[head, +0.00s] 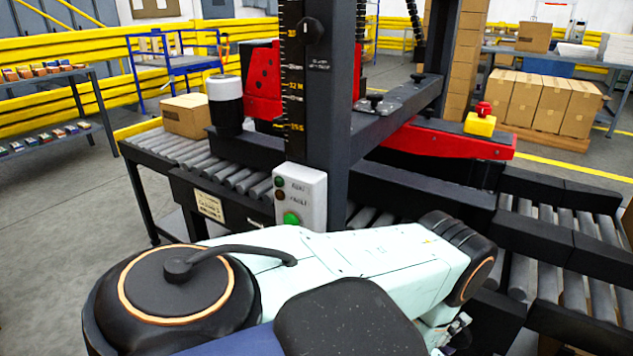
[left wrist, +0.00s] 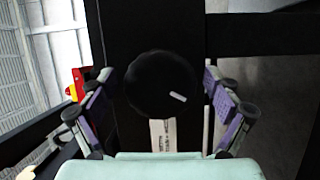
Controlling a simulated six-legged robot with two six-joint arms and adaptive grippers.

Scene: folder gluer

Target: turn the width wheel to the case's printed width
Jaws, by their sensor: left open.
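In the left wrist view a round black wheel (left wrist: 150,98) with a short white mark sits on a dark upright face. My left gripper (left wrist: 158,82) is open, with one purple-padded finger on each side of the wheel; I cannot tell whether they touch it. A white printed label (left wrist: 163,135) is below the wheel, too small to read. In the head view my left gripper (head: 452,332) shows partly at the bottom, beyond my pale arm, and the wheel is hidden. A cardboard case (head: 186,115) lies on the left roller conveyor; no printed width is legible. My right gripper is out of view.
A dark column (head: 325,110) with a yellow-marked scale stands in the middle. A white control box (head: 301,197) with a green button is on it. Roller beds (head: 560,255) with dark side rails lie at right. A yellow box with a red button (head: 481,121) sits behind.

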